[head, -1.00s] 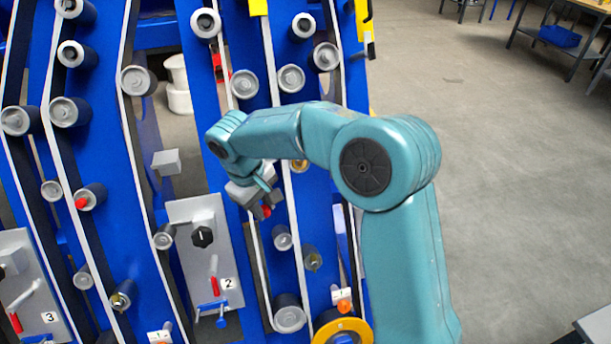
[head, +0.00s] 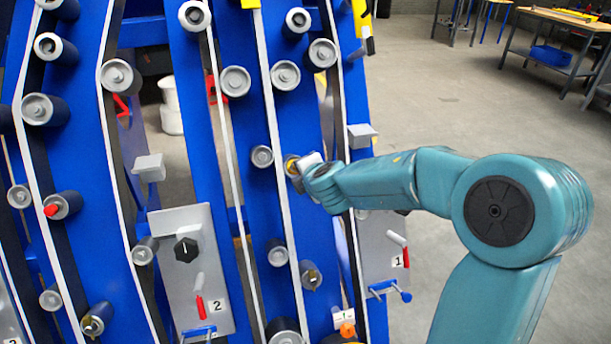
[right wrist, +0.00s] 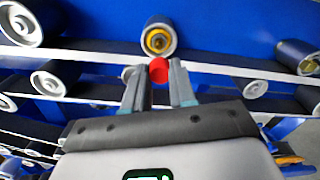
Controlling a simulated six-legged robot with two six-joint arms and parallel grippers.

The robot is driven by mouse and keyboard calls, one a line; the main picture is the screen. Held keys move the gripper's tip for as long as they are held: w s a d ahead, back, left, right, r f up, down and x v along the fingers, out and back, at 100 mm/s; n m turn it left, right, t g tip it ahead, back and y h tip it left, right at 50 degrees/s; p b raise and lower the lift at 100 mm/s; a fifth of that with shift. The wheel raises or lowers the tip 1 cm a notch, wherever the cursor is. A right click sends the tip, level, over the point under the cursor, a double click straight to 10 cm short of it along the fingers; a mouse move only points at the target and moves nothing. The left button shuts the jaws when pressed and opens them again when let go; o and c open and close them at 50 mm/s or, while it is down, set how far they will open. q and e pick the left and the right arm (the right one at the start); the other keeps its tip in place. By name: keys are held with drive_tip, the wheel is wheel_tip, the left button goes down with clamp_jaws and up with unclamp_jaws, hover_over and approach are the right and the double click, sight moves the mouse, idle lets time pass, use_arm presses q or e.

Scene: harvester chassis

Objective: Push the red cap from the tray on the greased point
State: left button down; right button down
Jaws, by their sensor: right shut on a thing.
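My right gripper (right wrist: 158,88) is shut on the red cap (right wrist: 158,70), which sits between its fingertips in the right wrist view. Just beyond the cap is a dark roller end with a yellow-amber centre (right wrist: 158,40), which looks like the greased point. In the head view this roller end (head: 291,165) shows just left of my right gripper (head: 305,172). The cap is hidden there behind the gripper. The cap looks apart from the roller end, but the exact gap is unclear. I see no tray for caps. My left gripper is out of view.
Blue chassis plates carry several grey-ended rollers and pale belts. One roller end at left holds another red cap (head: 50,210). Grey panels numbered 2 (head: 190,270) and 1 (head: 383,250) have red-handled levers. Open floor lies right.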

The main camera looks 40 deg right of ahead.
drive_tip(key=b+x, duration=0.2)
drive_tip(key=x, duration=0.3)
drive_tip(key=shift+b, duration=0.4)
idle(0.5)
drive_tip(key=shift+b, duration=0.4)
idle(0.4)
idle(0.3)
